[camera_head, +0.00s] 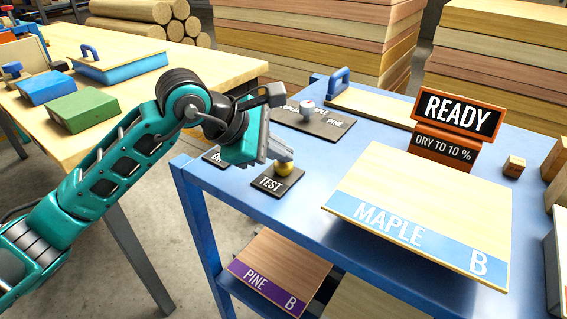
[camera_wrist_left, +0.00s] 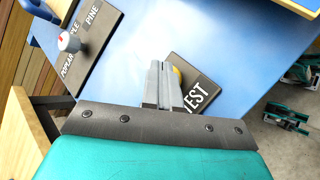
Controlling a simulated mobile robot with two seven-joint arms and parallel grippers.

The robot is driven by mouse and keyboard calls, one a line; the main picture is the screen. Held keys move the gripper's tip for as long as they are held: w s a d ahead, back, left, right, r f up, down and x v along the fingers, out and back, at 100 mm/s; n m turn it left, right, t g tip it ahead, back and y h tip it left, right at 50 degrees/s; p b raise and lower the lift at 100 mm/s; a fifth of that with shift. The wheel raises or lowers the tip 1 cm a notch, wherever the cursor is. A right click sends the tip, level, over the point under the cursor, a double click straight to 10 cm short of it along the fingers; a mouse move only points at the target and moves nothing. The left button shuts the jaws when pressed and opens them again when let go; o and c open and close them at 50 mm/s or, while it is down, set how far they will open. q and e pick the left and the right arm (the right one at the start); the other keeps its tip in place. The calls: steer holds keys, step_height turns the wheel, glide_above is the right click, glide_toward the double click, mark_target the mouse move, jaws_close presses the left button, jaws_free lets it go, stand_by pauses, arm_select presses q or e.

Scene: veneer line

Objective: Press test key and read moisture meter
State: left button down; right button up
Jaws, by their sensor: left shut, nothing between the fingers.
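The test key is a yellow knob (camera_head: 284,168) on a dark plate marked TEST (camera_head: 272,184), near the left edge of the blue table. My left gripper (camera_head: 283,153) is shut and empty, its fingertips right at the top of the yellow knob; I cannot tell if they touch. In the left wrist view the shut fingers (camera_wrist_left: 162,85) partly hide the knob (camera_wrist_left: 177,74). The moisture meter's orange stand shows a READY sign (camera_head: 457,112) above a DRY TO 10 % sign (camera_head: 443,148). My right gripper is not in view.
A MAPLE B board (camera_head: 425,205) lies on the blue table (camera_head: 400,116). A selector plate (camera_head: 318,122) with a white knob (camera_head: 307,106) sits behind the test key. A PINE B board (camera_head: 285,265) lies on the shelf below. A wooden table (camera_head: 225,68) stands left.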

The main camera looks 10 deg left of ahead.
mark_target(279, 166)
arm_select(q)
steer(key=shift+f, duration=0.25)
steer(key=shift+r, duration=0.15)
stand_by(0.3)
steer(key=shift+r+p, duration=0.3)
steer(key=shift+r, duration=0.45)
steer(key=shift+r+p, duration=1.55)
steer(key=shift+r, duration=0.95)
